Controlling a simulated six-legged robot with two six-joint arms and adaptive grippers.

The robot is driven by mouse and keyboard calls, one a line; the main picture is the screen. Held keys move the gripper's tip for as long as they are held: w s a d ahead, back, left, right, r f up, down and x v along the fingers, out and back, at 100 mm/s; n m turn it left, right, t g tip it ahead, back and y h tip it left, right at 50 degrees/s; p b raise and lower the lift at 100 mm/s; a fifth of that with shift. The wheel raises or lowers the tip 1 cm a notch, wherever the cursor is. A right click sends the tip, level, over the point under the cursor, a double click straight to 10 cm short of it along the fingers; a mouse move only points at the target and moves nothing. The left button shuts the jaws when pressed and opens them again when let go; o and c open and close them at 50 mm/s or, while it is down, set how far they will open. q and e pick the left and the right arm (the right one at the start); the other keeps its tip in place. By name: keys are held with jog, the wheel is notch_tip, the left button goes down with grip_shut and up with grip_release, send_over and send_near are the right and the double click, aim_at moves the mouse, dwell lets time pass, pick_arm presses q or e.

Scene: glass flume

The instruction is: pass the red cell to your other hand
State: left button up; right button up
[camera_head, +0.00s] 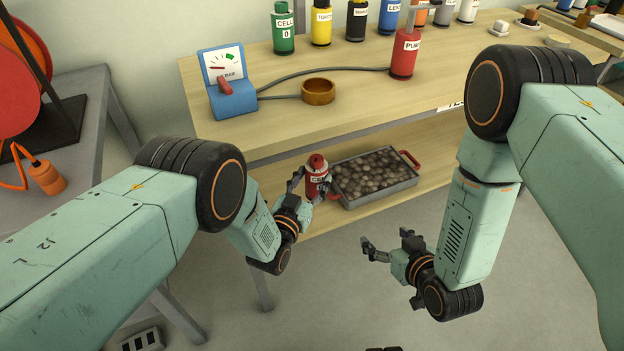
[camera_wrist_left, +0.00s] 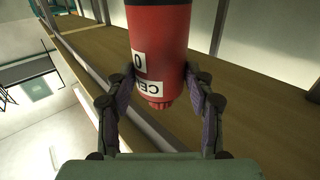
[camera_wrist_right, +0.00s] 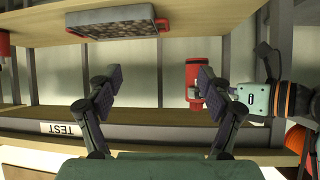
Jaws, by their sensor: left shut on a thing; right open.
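The red cell (camera_head: 316,176) is a red cylinder with a white label and a narrower red cap. My left gripper (camera_head: 309,189) is shut on it and holds it in front of the table's lower shelf. In the left wrist view, the red cell (camera_wrist_left: 160,38) is between the two fingers of my left gripper (camera_wrist_left: 165,92), its label upside down. My right gripper (camera_head: 386,240) is open and empty, lower and to the right of the cell. In the right wrist view, the red cell (camera_wrist_right: 193,76) shows beyond the open fingers of my right gripper (camera_wrist_right: 156,78).
A grey tray (camera_head: 350,197) of dark round pieces with red handles sits on the lower shelf, close behind the cell. The table top above holds a blue meter (camera_head: 231,98), a brown ring (camera_head: 318,92), a red bottle (camera_head: 404,55) and several other bottles. Floor between my grippers is clear.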

jog(key=s+d+f+m+g+h, duration=0.1)
jog(key=s+g, duration=0.4)
jog(key=s, duration=0.9)
jog(key=s+d+f+m+g+h, duration=0.1)
jog(key=s+d+g, duration=0.3)
jog(key=s, duration=0.9)
jog(key=shift+s+f+m+g+h, duration=0.4)
jog(key=shift+m+g+h, duration=0.2)
jog(key=shift+g, duration=0.5)
